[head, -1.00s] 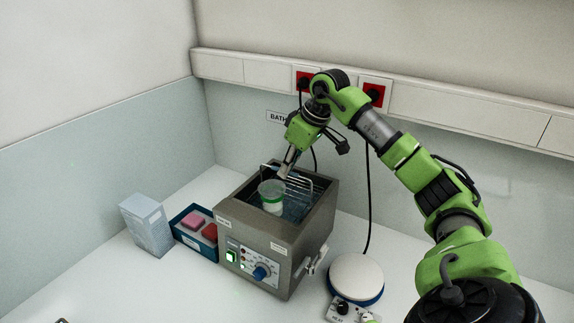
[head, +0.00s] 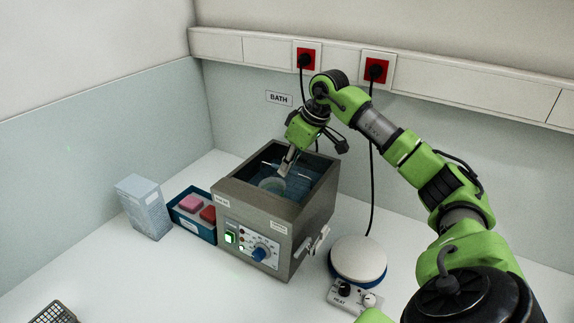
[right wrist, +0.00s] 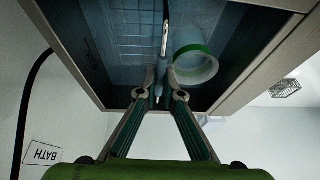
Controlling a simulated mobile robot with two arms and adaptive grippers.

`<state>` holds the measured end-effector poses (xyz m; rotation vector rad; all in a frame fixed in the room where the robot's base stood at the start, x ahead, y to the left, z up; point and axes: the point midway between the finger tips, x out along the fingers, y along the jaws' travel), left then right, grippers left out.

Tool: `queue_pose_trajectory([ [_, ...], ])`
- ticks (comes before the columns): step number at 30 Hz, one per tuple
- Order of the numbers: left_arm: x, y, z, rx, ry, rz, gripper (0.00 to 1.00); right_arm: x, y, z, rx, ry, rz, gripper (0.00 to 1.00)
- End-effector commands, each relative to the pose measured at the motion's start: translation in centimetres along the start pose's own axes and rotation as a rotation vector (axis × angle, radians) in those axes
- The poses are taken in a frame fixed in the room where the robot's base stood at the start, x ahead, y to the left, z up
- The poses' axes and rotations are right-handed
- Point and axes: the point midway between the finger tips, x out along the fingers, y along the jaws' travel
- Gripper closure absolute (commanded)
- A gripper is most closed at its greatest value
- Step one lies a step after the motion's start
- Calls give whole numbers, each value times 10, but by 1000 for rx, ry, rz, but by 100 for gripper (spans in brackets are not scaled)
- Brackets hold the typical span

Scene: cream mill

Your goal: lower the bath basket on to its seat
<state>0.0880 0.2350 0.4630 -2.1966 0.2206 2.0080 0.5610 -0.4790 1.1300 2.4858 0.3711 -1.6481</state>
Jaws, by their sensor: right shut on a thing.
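The bath (head: 262,215) is a grey box with an open top, a lit green switch and a blue knob on its front. The wire bath basket (head: 300,176) is down inside it, mostly below the rim. A cup with a green band (head: 272,185) stands in the basket; it also shows in the right wrist view (right wrist: 195,64). My right gripper (head: 285,170) reaches down into the bath opening, shut on the basket's thin handle (right wrist: 165,40). The basket's underside and its seat are hidden by the bath walls. My left gripper is not in view.
A blue tray (head: 193,228) with pink and red blocks and a pale box (head: 145,207) stand left of the bath. A round white hotplate (head: 358,260) stands to its right. A black cable (head: 371,180) hangs behind. A dark grid rack (head: 52,312) shows at front left.

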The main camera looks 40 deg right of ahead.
Motion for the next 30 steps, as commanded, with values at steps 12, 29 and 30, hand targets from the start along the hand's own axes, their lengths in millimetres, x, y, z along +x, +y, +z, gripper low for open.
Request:
queue_pose_trajectory([
  [12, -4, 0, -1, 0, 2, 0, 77, -3, 0, -2, 0, 2, 1, 100],
  [29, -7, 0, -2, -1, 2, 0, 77, -3, -1, -3, 0, 3, 1, 100],
  [30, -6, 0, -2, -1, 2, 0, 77, -3, -1, -3, 0, 2, 1, 100],
])
